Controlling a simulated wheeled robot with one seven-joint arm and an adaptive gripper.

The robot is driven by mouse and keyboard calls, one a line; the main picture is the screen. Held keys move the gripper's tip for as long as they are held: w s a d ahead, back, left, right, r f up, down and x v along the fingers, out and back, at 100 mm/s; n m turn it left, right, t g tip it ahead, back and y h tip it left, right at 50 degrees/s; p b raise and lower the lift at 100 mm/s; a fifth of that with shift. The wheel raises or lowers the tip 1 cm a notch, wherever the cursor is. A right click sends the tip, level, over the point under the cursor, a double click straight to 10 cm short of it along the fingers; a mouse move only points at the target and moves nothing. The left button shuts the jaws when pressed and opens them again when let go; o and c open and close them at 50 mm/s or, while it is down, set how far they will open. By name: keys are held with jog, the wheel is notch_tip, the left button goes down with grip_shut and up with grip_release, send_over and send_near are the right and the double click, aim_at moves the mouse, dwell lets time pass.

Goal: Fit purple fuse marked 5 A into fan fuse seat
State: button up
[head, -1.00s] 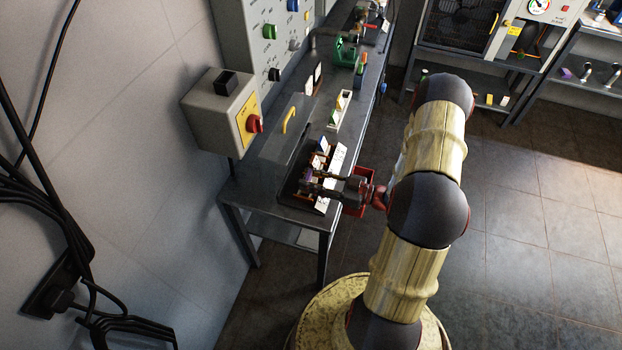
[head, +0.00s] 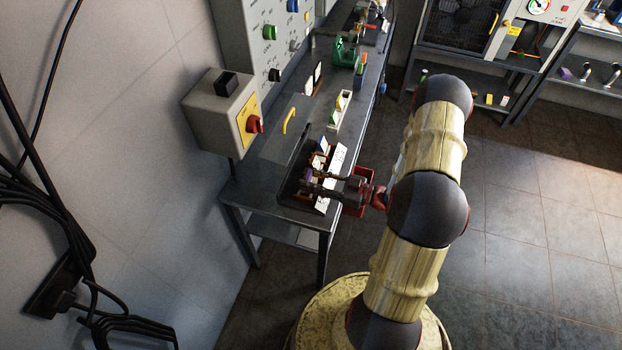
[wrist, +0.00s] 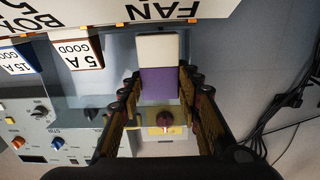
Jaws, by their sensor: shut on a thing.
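The purple fuse (wrist: 159,83) with a pale cap (wrist: 158,47) is between the fingertips of my gripper (wrist: 157,88) in the wrist view. My gripper is shut on it. The cap end lies close under the FAN label strip (wrist: 150,12); any 5 A mark on this fuse is not readable. I cannot tell whether the fuse is inside the fan seat or just over it, as the seat is hidden. In the head view my gripper (head: 311,180) is over the near end of the fuse block (head: 290,187), and the fuse is a small purple spot there.
A grey switch box (head: 222,108) stands out from the wall.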

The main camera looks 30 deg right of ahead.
jog(key=shift+f+b, duration=1.15)
jog(key=shift+f, duration=0.75)
jog(key=o, duration=1.2)
jog(key=shift+o, duration=0.6)
jog(key=shift+s+d, duration=0.1)
jog(key=v, duration=1.1)
jog(key=shift+s+d, duration=0.25)
jog(key=shift+s, duration=0.05)
jog(key=shift+w, duration=0.1)
